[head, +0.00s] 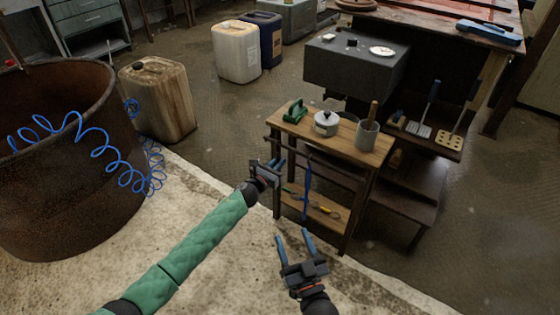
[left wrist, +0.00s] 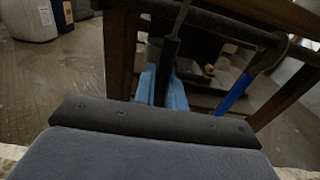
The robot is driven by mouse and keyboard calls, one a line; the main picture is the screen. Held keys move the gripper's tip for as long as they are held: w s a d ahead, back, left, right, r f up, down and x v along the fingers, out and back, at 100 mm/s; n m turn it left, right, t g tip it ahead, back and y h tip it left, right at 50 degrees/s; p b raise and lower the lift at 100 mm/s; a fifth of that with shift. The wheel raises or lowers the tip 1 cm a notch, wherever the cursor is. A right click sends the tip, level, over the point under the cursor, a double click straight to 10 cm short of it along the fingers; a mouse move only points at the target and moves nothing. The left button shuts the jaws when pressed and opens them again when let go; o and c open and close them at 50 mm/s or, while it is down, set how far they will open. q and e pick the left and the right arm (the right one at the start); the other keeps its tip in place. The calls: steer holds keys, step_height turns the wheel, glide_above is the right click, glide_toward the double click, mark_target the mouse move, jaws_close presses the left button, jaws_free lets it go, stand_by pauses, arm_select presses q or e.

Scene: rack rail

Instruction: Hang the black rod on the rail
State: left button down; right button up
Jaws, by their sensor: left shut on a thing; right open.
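My left gripper (head: 278,165) is at the front left of the wooden cart, its blue fingers shut on the black rod (left wrist: 171,62). In the left wrist view the rod stands roughly upright between the fingers, with a thinner grey part running up across the dark rail (left wrist: 225,30). I cannot tell whether its top is hooked over the rail or only in front of it. The rail (head: 335,168) runs along the cart's front below the top. In the head view the rod is too small to make out. My right gripper (head: 293,236) is open and empty, in front of the cart.
A blue tool (head: 307,172) hangs from the rail to the right of my left gripper; it also shows in the left wrist view (left wrist: 235,94). The cart top (head: 345,148) holds a green item, a white pot and a grey cup. A rusty drum (head: 70,190) stands left.

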arm_select(q)
steer(key=shift+p+v, duration=0.4)
steer(key=shift+v, duration=2.45)
